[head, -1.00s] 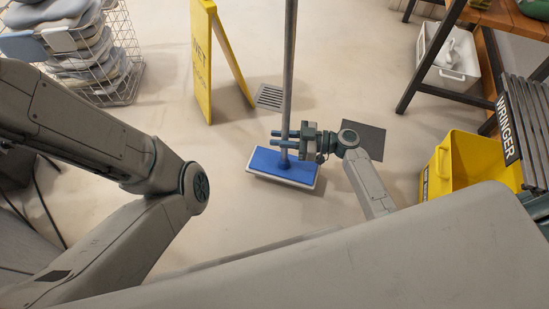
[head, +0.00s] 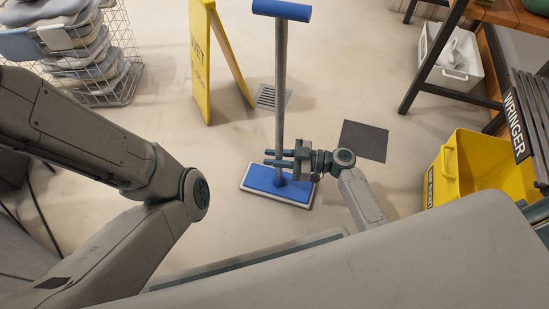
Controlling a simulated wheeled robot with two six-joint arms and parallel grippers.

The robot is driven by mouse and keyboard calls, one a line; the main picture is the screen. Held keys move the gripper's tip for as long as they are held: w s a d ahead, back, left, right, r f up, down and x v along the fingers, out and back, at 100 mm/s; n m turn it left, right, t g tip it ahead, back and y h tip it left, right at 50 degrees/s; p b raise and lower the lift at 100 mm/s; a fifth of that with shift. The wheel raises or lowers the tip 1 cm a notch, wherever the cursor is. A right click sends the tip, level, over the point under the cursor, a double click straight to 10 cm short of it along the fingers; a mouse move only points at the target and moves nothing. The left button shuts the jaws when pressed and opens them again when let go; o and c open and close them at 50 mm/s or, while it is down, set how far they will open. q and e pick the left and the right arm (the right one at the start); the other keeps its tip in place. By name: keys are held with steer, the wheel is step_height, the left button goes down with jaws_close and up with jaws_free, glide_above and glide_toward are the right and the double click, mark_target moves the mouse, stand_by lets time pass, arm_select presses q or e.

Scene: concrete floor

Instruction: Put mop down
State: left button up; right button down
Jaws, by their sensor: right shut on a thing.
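The mop (head: 280,105) stands nearly upright in the head view, with a grey pole and a blue crossbar handle at its top. Its flat blue head (head: 265,182) with a pale rim is at or close to the floor; I cannot tell whether it touches. My right gripper (head: 284,159) is shut on the lower pole, just above the mop head. My left arm comes in from the left, but its gripper is out of the picture.
A yellow wet-floor sign (head: 200,65) stands behind the mop, near a floor drain (head: 267,97). A dark floor mat (head: 364,141) lies to the right. A yellow wringer bucket (head: 470,170) is at right, a wire basket of pads (head: 122,85) at left.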

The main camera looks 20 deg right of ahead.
steer(key=c, duration=1.7)
jaws_free()
steer(key=o, duration=0.4)
steer(key=shift+s+d+r, duration=0.1)
steer(key=shift+s+d, duration=0.05)
steer(key=shift+d, duration=0.15)
steer(key=p+v, duration=0.3)
steer(key=v, duration=0.8)
steer(key=shift+d+p, duration=0.2)
steer(key=shift+p, duration=0.15)
